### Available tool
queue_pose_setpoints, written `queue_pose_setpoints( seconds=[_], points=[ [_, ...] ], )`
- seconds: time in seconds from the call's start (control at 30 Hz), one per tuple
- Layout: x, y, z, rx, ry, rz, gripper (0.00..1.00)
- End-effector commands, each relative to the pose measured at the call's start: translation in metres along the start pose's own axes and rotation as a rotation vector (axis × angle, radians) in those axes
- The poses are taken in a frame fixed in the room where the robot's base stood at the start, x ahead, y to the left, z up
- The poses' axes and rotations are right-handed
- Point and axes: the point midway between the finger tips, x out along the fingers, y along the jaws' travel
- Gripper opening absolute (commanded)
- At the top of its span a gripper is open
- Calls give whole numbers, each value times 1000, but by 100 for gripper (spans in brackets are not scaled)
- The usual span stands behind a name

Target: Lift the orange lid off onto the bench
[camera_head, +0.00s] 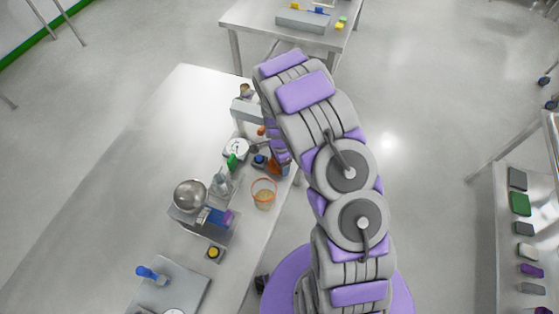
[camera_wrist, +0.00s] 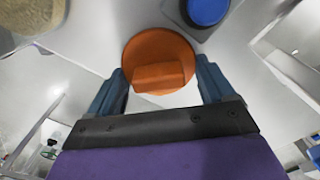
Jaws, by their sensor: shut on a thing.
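The orange lid (camera_wrist: 160,50) is a round disc with a raised bar handle. In the wrist view it sits between the two blue-grey fingers of my gripper (camera_wrist: 161,66), which is shut on it. In the head view my gripper (camera_head: 277,158) is at the bench's right edge, and only a bit of orange shows by it. A clear tub with an orange rim (camera_head: 264,193) stands open on the bench (camera_head: 185,120), just below my gripper in the picture, with yellowish contents. The lid is apart from this tub. I cannot tell whether the lid touches the bench.
A blue-topped item (camera_wrist: 208,10) is close to the lid. A white dial (camera_head: 236,149), a green item (camera_head: 232,161) and a steel bowl (camera_head: 190,195) stand to the left. A tray (camera_head: 170,288) lies at the near end. The bench's far left is clear.

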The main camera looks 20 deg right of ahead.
Motion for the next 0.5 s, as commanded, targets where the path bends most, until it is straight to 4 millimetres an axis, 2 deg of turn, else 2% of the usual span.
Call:
queue_pose_setpoints(
  seconds=[0.3, 0.33, 0.5],
  points=[
    [6, 0, 0, 0, 0, 0, 38],
    [6, 0, 0, 0, 0, 0, 84],
    [6, 0, 0, 0, 0, 0, 100]
  ],
)
